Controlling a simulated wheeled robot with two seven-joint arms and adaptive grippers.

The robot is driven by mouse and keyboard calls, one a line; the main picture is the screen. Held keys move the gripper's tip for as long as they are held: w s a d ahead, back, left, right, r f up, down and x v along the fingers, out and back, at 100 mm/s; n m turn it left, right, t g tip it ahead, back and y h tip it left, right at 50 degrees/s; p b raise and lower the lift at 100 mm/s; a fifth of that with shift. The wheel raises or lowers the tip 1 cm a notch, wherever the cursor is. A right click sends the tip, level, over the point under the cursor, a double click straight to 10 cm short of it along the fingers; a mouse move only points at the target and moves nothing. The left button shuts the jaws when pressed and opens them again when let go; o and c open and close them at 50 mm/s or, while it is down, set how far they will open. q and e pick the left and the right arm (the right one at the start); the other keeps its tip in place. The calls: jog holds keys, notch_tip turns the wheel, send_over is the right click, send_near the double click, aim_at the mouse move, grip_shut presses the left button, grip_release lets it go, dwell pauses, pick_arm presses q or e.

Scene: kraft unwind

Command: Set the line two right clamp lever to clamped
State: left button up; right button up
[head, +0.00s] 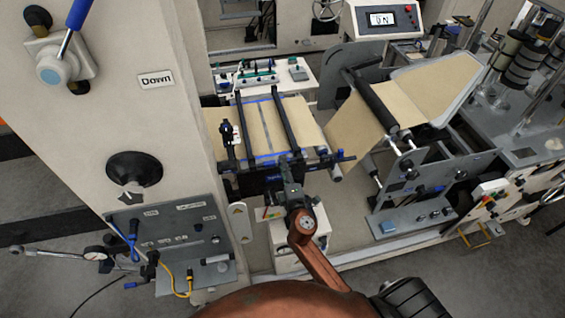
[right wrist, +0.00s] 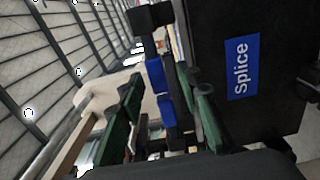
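My right gripper (head: 291,176) is at the front edge of the splice table (head: 240,122), with the paper web crossing it. In the right wrist view its two dark green fingers (right wrist: 162,98) stand apart. Between them, in the picture, are a blue block (right wrist: 155,75) and a second blue block (right wrist: 167,111) on a dark bar; these look like clamp lever parts. I cannot tell whether the fingers touch them, or which block belongs to the line two right clamp. A blue "Splice" label (right wrist: 243,67) is on a black face to the right. My left gripper is not in view.
A beige column (head: 110,90) with a "Down" plate (head: 156,81) stands at the left. Its lower panel (head: 180,240) carries a gauge and yellow hose. An unwind frame with brown paper (head: 440,88) stands to the right. A white control box (head: 383,20) is behind.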

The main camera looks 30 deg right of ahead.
jog(key=v, duration=1)
